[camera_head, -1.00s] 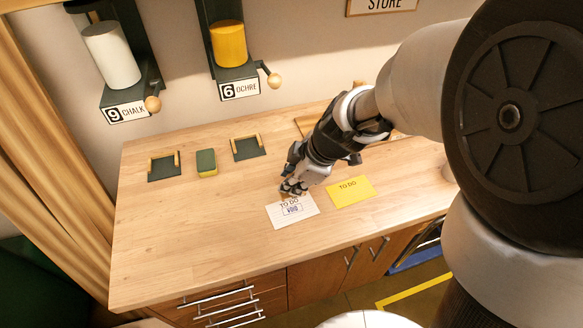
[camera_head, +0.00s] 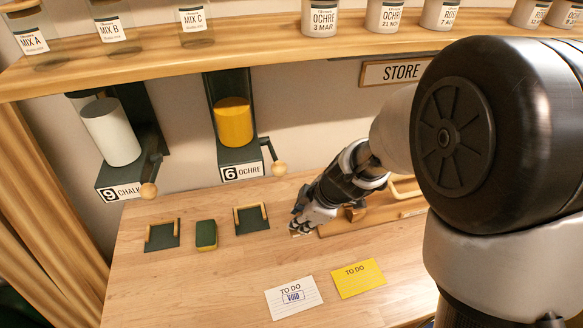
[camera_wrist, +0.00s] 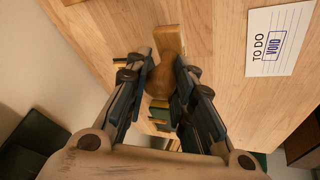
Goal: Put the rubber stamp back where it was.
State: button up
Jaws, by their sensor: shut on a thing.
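My gripper (camera_head: 302,226) is shut on the rubber stamp, seen in the wrist view as a rounded wooden handle (camera_wrist: 161,80) with a paler wooden block beyond it. Two dark green cradles with light rails, a left one (camera_head: 161,243) and a right one (camera_head: 253,227), stand left of my gripper and look empty. A green pad (camera_head: 206,234) sits between them. A white TO DO card (camera_head: 278,302) bears a blue VOID mark.
A yellow TO DO card (camera_head: 366,283) lies beside the white one. A wooden board (camera_head: 335,230) with a handled item stands right of my gripper. Chalk (camera_head: 110,130) and ochre (camera_head: 233,120) dispensers with cranks hang behind the table. The front left tabletop is clear.

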jog(key=w+a+p, duration=0.3)
jog(key=w+a, duration=0.1)
jog(key=w, duration=0.8)
jog(key=f, duration=0.2)
jog(key=f+b, duration=0.1)
jog(key=f, duration=0.1)
jog(key=f+b, duration=0.1)
jog(key=f, duration=0.1)
jog(key=shift+s+d+f, duration=0.1)
jog(key=shift+d+f, duration=0.25)
jog(key=shift+w+a+f, duration=0.1)
jog(key=shift+w+f, duration=0.1)
jog(key=shift+f+b, duration=0.15)
jog(key=shift+b, duration=0.3)
jog(key=o, duration=0.9)
